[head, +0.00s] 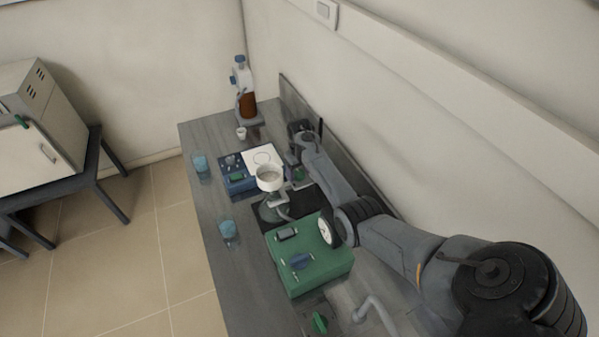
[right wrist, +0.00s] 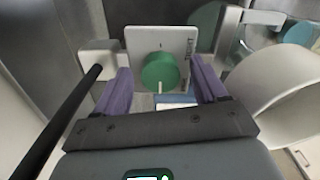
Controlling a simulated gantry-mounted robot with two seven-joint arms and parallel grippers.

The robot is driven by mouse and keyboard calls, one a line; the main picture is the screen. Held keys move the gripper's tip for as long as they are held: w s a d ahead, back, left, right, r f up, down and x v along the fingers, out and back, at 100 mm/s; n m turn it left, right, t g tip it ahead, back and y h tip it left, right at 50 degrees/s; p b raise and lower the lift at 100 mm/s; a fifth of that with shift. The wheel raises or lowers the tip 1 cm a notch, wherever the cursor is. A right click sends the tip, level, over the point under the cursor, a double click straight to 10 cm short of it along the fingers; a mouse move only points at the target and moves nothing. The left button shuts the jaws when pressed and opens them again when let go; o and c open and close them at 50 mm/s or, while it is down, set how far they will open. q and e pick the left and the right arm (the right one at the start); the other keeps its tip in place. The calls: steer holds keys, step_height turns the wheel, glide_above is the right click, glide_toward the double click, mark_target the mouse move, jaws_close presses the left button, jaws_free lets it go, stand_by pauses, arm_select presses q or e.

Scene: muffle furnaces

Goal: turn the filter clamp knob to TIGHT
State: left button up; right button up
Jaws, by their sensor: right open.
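The filter clamp knob is a round green knob (right wrist: 159,71) on a pale square plate (right wrist: 181,42) in the right wrist view. A light pointer mark on it faces down in that view. A small tick is at the plate's top, and sideways lettering, too small to read surely, is at its right edge. My right gripper (right wrist: 160,82) is open, with a purple finger on each side of the knob and visible gaps. In the head view a small green knob (head: 299,175) shows beside the white filter funnel (head: 270,174), partly hidden by my right arm. My left gripper is not in view.
A green box (head: 312,268) with a dial stands in front of the funnel. A blue device (head: 237,184), blue beakers (head: 228,230) and a brown bottle (head: 247,103) are on the bench. A black rod (right wrist: 60,120) and a large pale round vessel (right wrist: 275,95) flank the gripper.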

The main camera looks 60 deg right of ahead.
steer(key=c, duration=1.1)
steer(key=shift+o, duration=0.2)
